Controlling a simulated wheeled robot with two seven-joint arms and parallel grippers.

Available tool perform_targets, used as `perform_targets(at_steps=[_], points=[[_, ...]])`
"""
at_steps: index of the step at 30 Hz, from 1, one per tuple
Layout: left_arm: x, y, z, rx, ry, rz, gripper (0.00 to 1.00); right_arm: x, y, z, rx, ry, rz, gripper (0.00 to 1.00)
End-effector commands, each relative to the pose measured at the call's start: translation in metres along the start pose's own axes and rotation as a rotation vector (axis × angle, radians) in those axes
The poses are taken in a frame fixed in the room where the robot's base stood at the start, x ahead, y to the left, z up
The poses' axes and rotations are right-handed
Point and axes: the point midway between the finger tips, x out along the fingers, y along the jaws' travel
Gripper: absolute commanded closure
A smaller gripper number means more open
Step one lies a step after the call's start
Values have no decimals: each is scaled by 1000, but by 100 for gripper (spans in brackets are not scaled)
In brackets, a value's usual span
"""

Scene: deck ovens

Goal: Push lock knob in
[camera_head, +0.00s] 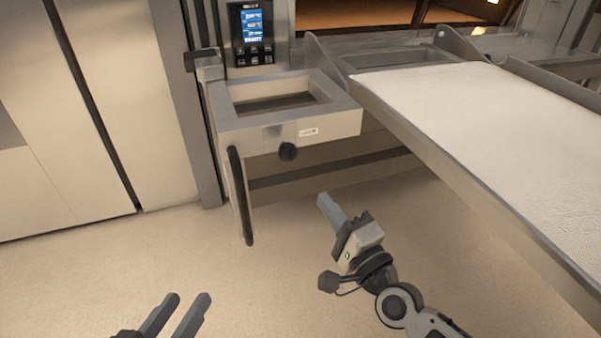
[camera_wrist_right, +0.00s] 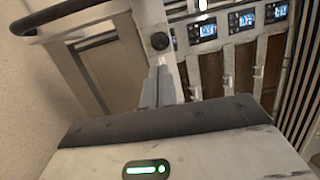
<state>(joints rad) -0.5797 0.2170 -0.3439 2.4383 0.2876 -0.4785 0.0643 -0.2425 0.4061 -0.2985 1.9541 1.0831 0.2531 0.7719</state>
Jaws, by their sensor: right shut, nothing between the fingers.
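The lock knob (camera_head: 288,151) is a round black knob on the front face of a metal frame (camera_head: 237,137), beside a small white label. It also shows in the right wrist view (camera_wrist_right: 159,41), just beyond my fingertips. My right gripper (camera_head: 325,201) is shut and empty, below and to the right of the knob and apart from it. In the right wrist view its fingers (camera_wrist_right: 158,80) lie together, pointing toward the knob. My left gripper (camera_head: 188,300) is open and empty at the bottom left, its two fingers spread, far from the knob.
A long black handle (camera_head: 240,195) hangs at the frame's left side. A white-topped loader belt (camera_head: 470,115) fills the right side. A control panel with a lit display (camera_head: 252,28) stands above the frame. The floor in front of the frame is clear.

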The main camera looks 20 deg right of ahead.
Motion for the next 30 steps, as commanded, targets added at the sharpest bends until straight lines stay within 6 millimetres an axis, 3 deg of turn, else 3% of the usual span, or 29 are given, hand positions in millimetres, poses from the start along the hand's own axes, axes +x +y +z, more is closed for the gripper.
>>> perform_targets(at_steps=[6,13,19,30], points=[[0,0,0,0,0,0,60,50,-1,0,1,1,-3,100],[0,0,1,-6,2,2,60,87,0,0,0,0,-1,100],[0,0,1,-11,4,5,60,100,0,1,-2,-2,1,100],[0,0,0,-11,7,6,60,101,0,0,-3,0,1,100]])
